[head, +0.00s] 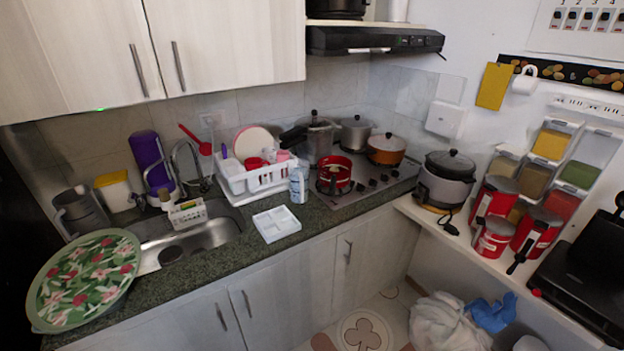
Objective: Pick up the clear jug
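I cannot make out a clear jug with certainty. A pale, partly see-through bottle-like container (298,185) stands upright on the counter, just right of the white dish rack. A grey jug-like vessel (80,212) stands at the far left of the counter, behind the large floral tray; its lower part is partly hidden. Neither of my grippers shows in the head view, so nothing is seen touching either container.
The floral tray (85,280) overhangs the counter's left front edge. A sink (205,236), dish rack (258,180), white divided tray (276,223) and stove with several pots crowd the dark counter (200,262). A right-hand shelf holds a cooker (446,185) and red canisters.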

